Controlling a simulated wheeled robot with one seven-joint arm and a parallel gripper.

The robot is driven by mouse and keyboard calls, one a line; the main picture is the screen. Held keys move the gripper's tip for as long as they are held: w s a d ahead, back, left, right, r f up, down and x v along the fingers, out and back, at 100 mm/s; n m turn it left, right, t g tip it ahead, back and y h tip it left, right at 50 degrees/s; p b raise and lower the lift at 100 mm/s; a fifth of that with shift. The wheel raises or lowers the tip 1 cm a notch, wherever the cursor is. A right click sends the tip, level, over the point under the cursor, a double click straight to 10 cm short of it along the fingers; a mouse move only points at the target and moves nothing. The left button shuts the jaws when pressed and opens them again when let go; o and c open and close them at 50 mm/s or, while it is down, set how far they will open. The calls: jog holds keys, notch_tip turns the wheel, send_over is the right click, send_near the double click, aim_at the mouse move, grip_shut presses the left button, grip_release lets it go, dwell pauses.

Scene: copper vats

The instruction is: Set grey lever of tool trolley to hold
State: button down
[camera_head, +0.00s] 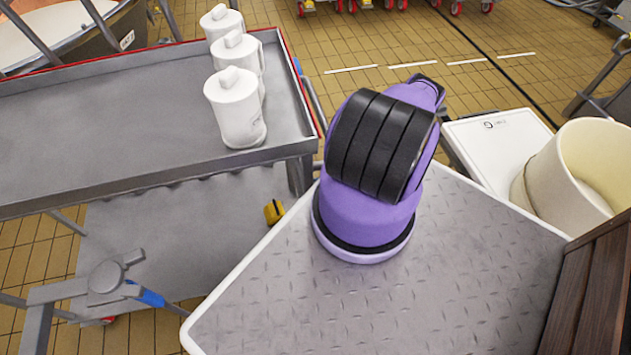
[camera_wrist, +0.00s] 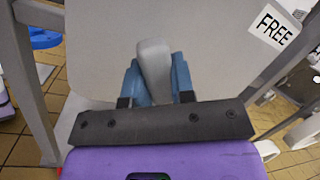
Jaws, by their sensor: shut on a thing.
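In the wrist view, my gripper (camera_wrist: 156,82) has its two blue fingers closed on either side of the grey lever (camera_wrist: 153,55). The lever stands out between them, its top leaning slightly left. Behind it is a pale grey panel (camera_wrist: 100,45) with a white label reading FREE (camera_wrist: 275,24) at its upper right. No hold label shows. In the head view, a grey trolley (camera_head: 60,130) with a red-edged top stands at the left; I cannot tell if the lever is on it. My gripper and the lever are out of sight there.
Several white lidded jugs (camera_head: 236,105) stand on the trolley's right end. A cream bucket (camera_head: 585,165) and a white box lid (camera_head: 495,140) are at the right. A small yellow item (camera_head: 273,212) is beside the trolley.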

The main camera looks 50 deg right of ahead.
jog(key=shift+s+a+f+n, duration=0.1)
jog(key=shift+s+f+n, duration=0.05)
jog(key=shift+n, duration=0.25)
jog(key=c, duration=1)
grip_release()
jog(key=shift+o, duration=0.2)
jog(key=v, duration=1)
jog(key=shift+s+d, duration=0.25)
jog(key=shift+d, duration=0.1)
jog(key=shift+s, duration=0.1)
